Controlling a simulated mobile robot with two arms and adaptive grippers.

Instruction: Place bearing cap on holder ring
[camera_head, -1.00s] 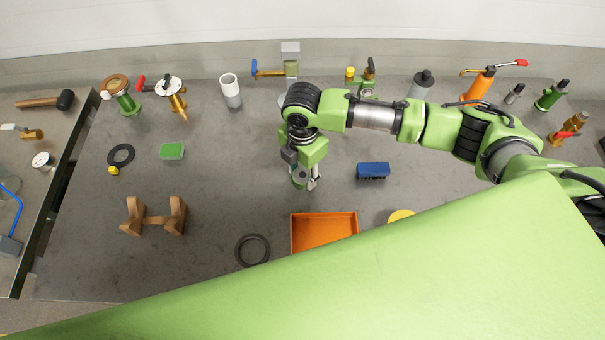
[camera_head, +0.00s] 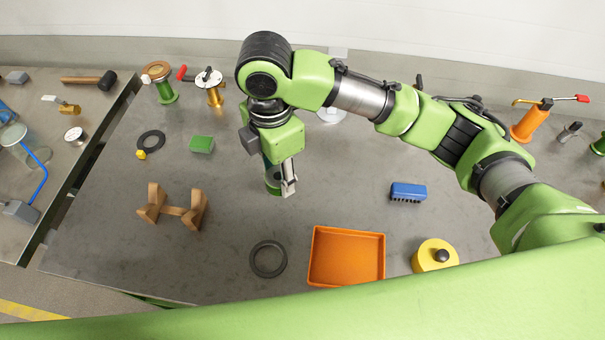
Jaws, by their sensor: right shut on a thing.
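My right gripper (camera_head: 281,184) points down above the middle of the table. It is shut on a small green, round-looking piece (camera_head: 272,182), probably the bearing cap, which the fingers and wrist partly hide. A flat dark grey ring (camera_head: 268,259) lies on the table in front of the gripper, left of the orange tray. A second dark ring (camera_head: 151,141) lies farther back on the left. I cannot tell which is the holder ring. The held piece is apart from both rings. My left gripper is not in view.
An orange tray (camera_head: 314,258) stands right of the near ring, with a yellow cylinder (camera_head: 432,254) beyond it. A blue brush-like block (camera_head: 408,192), a green block (camera_head: 202,144) and a wooden cradle (camera_head: 174,211) stand around. The table between cradle and gripper is clear.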

